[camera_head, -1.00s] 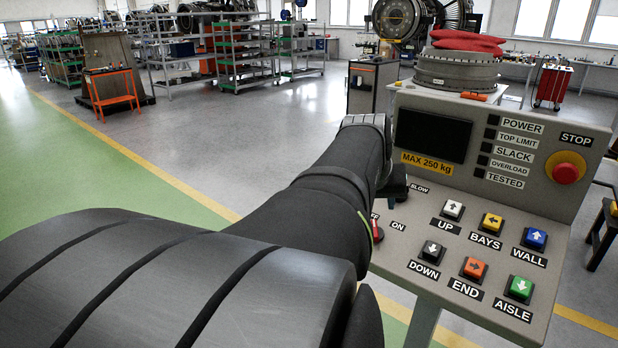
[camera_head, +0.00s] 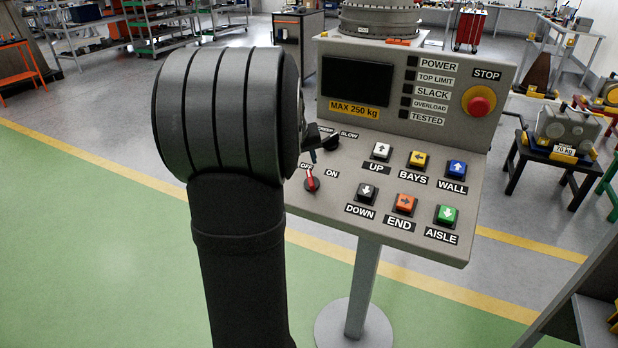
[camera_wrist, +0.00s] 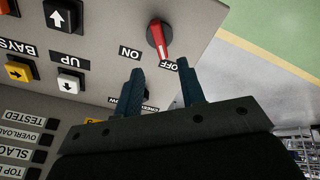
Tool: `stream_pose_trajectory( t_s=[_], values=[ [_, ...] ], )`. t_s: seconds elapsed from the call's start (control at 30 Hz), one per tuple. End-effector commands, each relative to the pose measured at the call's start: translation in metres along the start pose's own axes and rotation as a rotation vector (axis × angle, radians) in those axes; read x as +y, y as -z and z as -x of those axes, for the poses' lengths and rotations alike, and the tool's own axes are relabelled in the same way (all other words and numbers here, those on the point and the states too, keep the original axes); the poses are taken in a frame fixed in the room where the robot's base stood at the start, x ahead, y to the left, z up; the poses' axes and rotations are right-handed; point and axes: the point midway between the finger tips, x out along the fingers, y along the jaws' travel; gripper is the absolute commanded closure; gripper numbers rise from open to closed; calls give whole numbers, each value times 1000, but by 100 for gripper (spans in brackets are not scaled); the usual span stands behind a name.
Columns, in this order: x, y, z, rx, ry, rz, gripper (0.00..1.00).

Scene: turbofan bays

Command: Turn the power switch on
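The power switch (camera_head: 311,181) is a red rotary knob on the sloped face of the grey console (camera_head: 330,205), between the OFF and ON labels. In the wrist view the knob (camera_wrist: 157,40) has its white-marked end toward OFF. My gripper (camera_wrist: 160,67) is open and empty. Its two dark fingers point at the knob from the label side, spaced wider than the knob, with the fingertips just short of it. In the head view my arm hides most of the gripper (camera_head: 312,150), which hovers just above the switch. The indicator beside POWER (camera_head: 412,61) is dark.
A black knob (camera_head: 330,141) marked CREEP and SLOW sits close behind the switch. Several push buttons, such as DOWN (camera_head: 367,193), lie to its right. A red STOP button (camera_head: 479,101) is on the upright panel. Open floor lies left of the console.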

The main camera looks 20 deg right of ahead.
Motion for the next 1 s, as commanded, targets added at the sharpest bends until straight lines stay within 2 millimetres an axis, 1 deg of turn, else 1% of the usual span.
stream_pose_trajectory(
  t_s=[0.03,0.2,0.3,0.4,0.5,0.6,0.93,1.0],
  values=[
    [0,-1,-13,-5,1,0,64],
    [0,-1,-50,-4,1,1,64],
    [0,-1,-69,-3,1,0,64],
    [0,-1,-84,-2,1,-1,64],
    [0,0,-94,-1,1,-1,64],
    [0,0,-100,0,0,-1,64],
    [0,0,-103,1,0,-1,64],
    [0,0,-103,1,0,-1,77]
  ],
)
